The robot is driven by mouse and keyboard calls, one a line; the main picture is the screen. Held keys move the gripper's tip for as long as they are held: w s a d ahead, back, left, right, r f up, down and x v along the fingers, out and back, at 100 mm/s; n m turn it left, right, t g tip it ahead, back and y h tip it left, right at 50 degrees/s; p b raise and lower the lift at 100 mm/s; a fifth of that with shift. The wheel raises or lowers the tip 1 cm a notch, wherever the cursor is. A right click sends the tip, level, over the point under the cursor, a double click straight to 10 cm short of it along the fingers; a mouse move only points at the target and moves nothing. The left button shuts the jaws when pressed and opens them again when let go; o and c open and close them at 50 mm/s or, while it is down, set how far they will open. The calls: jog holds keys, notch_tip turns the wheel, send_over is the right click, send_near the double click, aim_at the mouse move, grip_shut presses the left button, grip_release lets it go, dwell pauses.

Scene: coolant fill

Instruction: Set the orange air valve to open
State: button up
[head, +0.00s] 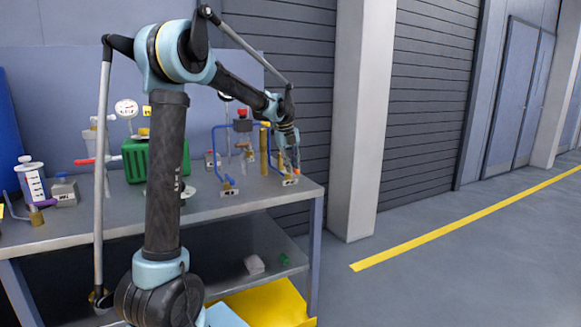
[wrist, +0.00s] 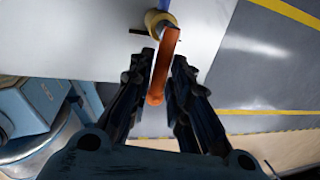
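The orange air valve handle (wrist: 161,75) is a long lever in the wrist view, running from near a brass fitting (wrist: 157,20) down between my fingers. In the head view a small bit of orange handle (head: 297,171) shows just below my gripper (head: 292,158), at the bench's right end. My gripper's two dark fingers stand on either side of the lever in the wrist view, parted, with narrow gaps beside it. Whether either finger touches it is hard to tell. The valve body is partly hidden in the head view.
The metal bench (head: 225,208) carries blue pipes (head: 217,150), a green container (head: 135,160), a gauge (head: 127,109) and a red handle (head: 92,161) farther left. My arm hides part of the bench. The floor (head: 430,265) to the right is clear.

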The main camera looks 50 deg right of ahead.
jog(key=shift+o, duration=1.3)
jog(key=shift+s+a, duration=0.1)
notch_tip(320, 180, up, 12)
jog(key=w+a, duration=0.1)
jog(key=a, duration=0.1)
jog(key=shift+f, duration=0.15)
jog(key=shift+a, duration=0.1)
